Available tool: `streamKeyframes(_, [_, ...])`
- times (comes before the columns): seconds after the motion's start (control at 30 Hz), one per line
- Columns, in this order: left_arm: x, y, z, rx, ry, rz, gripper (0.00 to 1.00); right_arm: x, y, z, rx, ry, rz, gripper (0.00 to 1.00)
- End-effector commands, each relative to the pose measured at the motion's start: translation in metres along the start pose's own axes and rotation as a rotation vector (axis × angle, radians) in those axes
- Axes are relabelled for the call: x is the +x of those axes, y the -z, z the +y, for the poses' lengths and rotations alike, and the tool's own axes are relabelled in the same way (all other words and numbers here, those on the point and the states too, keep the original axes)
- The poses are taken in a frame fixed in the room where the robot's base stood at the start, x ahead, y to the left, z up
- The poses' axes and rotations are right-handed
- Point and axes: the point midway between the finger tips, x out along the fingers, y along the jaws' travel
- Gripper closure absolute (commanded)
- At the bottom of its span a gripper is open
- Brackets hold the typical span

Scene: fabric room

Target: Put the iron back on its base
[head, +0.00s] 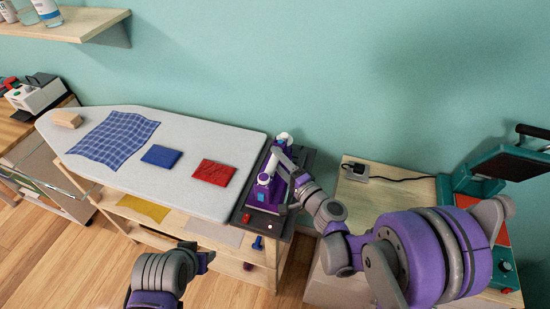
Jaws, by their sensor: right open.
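The purple and white iron (264,190) is on its dark base (243,214), a flat grey-black stand at the right end of the ironing board. Whether the iron sits fully flat in the base is hard to tell, because my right gripper covers part of it. My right gripper (283,158) is open at the iron's upper side, close around or beside its handle; contact cannot be made out. My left gripper (207,258) is low in front of the ironing board, away from the iron, and its jaws are too small to read.
The ironing board (200,140) holds a blue checked cloth (115,138), a blue folded cloth (161,156), a red folded cloth (213,173) and a wooden block (67,119). A shelf with a yellow cloth (143,208) is below. A teal press (470,180) stands on a right-hand table.

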Motion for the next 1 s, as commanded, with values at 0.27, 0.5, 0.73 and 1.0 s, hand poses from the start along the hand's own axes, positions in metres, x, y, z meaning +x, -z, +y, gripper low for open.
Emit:
streamKeyframes(0.27, [0.012,-0.014,0.0,0.0,0.0,-0.013,0.5,-0.064,0.0,0.004,0.002,-0.003,0.005,0.37])
streamKeyframes(0.5, [0.016,-0.019,0.0,0.0,0.0,-0.017,0.5,-0.097,0.0,0.002,0.0,-0.002,0.003,0.37])
streamKeyframes(0.73, [0.017,-0.019,0.0,0.0,0.0,-0.017,0.5,-0.104,-0.001,0.002,-0.001,-0.003,0.001,0.37])
streamKeyframes(1.0, [0.017,-0.019,0.0,0.0,0.0,-0.017,0.5,-0.118,-0.032,0.01,-0.224,-0.215,-0.114,0.37])
